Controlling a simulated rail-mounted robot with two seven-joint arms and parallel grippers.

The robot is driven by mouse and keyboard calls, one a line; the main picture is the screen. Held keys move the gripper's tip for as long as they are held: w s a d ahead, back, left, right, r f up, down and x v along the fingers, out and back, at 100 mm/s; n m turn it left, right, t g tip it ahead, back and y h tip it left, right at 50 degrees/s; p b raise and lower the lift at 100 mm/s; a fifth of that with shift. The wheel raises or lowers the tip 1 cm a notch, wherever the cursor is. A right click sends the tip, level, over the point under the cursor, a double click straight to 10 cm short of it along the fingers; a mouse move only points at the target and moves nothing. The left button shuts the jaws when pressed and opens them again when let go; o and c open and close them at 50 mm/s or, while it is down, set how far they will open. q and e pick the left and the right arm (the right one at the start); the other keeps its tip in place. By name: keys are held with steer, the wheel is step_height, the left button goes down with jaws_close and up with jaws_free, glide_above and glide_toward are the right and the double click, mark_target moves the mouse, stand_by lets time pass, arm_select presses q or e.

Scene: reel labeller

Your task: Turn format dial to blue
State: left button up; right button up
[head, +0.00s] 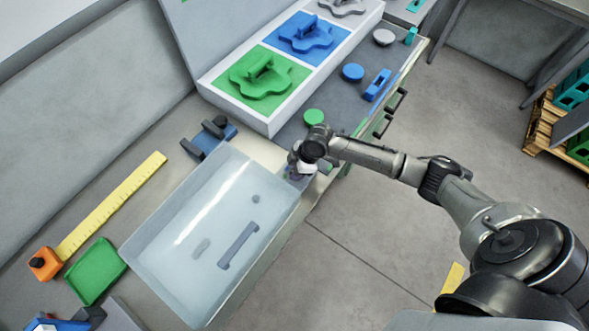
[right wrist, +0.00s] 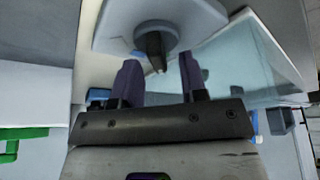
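In the right wrist view a dark pointer-shaped knob (right wrist: 152,46), which looks like the format dial, sits on a light grey housing (right wrist: 112,24). My right gripper (right wrist: 160,62) is open, with its two dark fingers on either side of the knob's tip. I cannot tell whether they touch it. In the head view my right gripper (head: 300,169) is at the bench's front edge, right of the clear bin, and its wrist hides the dial. No colour marks can be read on the dial. My left gripper is not in view.
A clear bin (head: 165,260) stands close left of the right gripper. Behind are a green panel (head: 293,93) and a blue panel (head: 335,47) with shaped pieces. Green (head: 313,117), blue (head: 352,72) and grey (head: 384,37) discs lie along the bench.

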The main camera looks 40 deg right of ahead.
steer(key=shift+w+a+f, duration=0.1)
steer(key=shift+a+f, duration=0.05)
steer(key=shift+f, duration=0.25)
steer(key=shift+c, duration=0.2)
jaws_close()
